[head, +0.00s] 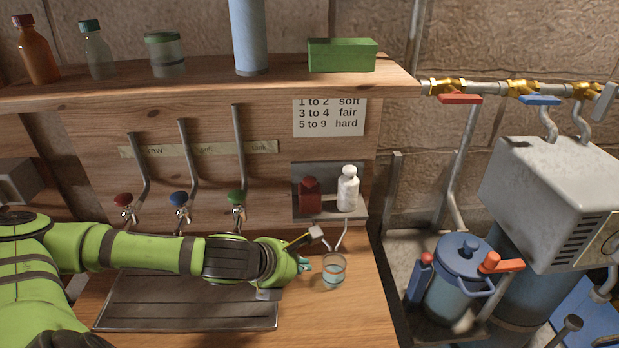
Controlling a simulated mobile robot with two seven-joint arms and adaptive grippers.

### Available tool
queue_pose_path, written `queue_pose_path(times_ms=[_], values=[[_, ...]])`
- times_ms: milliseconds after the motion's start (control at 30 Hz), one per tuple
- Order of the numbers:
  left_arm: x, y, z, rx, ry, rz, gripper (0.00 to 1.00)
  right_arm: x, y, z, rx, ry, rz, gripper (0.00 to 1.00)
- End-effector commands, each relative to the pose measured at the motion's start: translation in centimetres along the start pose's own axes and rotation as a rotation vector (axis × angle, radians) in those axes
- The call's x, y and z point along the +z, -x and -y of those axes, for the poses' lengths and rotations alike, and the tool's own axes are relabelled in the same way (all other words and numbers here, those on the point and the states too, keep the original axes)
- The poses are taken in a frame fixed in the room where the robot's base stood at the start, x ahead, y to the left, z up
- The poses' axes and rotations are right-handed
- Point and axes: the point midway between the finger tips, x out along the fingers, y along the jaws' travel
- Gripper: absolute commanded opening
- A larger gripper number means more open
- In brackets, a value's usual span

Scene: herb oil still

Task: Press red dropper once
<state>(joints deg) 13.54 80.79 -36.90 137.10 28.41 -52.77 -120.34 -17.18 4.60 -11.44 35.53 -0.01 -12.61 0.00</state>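The red dropper (310,195) is a small dark red bottle standing upright in a wall niche, left of a white bottle (348,188). Thin spouts run down from beneath the niche shelf toward the counter. A clear glass (334,271) with a little bluish liquid stands on the wooden counter below them. My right gripper is out of view.
Red, blue and green taps (181,204) line the back panel behind my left arm. A metal drain tray (185,312) lies under it. Bottles and a green box (342,55) stand on the upper shelf (200,89). A blue pot (458,282) stands right, beyond the counter edge.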

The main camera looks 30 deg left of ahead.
Motion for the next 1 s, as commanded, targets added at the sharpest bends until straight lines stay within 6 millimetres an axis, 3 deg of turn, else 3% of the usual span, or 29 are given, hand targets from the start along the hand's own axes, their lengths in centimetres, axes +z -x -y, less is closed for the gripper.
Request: queue_pose_path(times_ms=[367,467,500,1000], values=[[0.00,0.00,0.00,0.000,0.000,0.000,0.00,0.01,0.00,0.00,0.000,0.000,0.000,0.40],[0.00,0.00,0.00,0.000,0.000,0.000,0.00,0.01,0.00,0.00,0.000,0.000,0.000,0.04],[0.00,0.00,0.00,0.000,0.000,0.000,0.00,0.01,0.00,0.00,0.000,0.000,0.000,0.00],[0.00,0.00,0.00,0.000,0.000,0.000,0.00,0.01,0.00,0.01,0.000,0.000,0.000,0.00]])
